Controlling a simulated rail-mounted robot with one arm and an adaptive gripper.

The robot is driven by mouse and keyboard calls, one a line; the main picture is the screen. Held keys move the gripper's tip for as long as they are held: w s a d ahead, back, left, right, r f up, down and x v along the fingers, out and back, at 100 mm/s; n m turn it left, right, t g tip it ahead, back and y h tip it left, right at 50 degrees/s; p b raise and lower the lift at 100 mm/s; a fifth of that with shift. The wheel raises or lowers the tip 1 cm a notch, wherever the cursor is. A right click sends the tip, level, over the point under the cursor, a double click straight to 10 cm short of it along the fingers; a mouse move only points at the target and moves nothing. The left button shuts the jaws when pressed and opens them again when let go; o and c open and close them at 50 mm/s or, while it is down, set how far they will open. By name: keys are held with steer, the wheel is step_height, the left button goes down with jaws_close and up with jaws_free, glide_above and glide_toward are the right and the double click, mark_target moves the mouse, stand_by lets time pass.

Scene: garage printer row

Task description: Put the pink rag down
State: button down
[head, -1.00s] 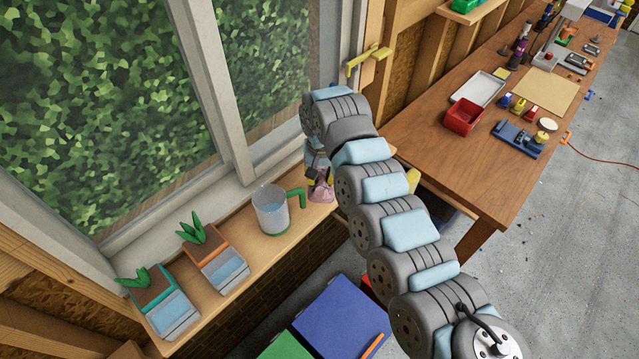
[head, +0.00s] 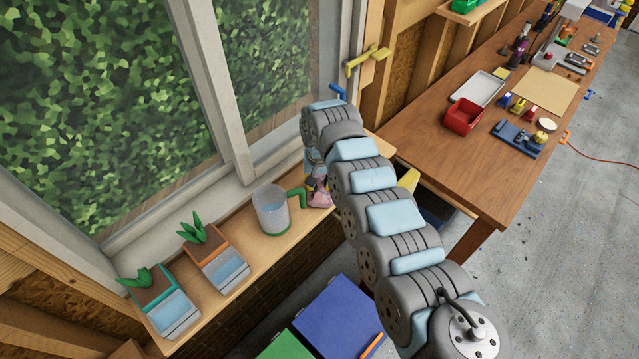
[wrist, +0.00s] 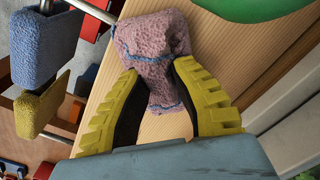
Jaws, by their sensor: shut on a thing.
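The pink rag (wrist: 152,35) with blue stripes is held between the yellow-and-black fingers of my gripper (wrist: 158,70) in the wrist view. The fingers are shut on it, and the cloth bulges out past their tips. In the head view the rag (head: 320,199) is at the right part of the wooden window sill (head: 245,268), beside the watering can's green spout or handle. It looks at or very close to the sill surface; I cannot tell whether it bears weight there. My arm partly hides the gripper in the head view.
Two potted plants (head: 215,258) (head: 160,298) stand farther left. In the wrist view, blue (wrist: 45,45) and yellow (wrist: 40,105) cloths hang on a rail at left. The workbench (head: 430,145) is at right.

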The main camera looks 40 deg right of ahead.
mark_target(320, 184)
steer(key=shift+f, duration=0.15)
steer(key=c, duration=1)
jaws_free()
step_height(320, 184, up, 12)
steer(key=b, duration=0.1)
steer(key=shift+r+b, duration=0.2)
steer(key=shift+b, duration=0.1)
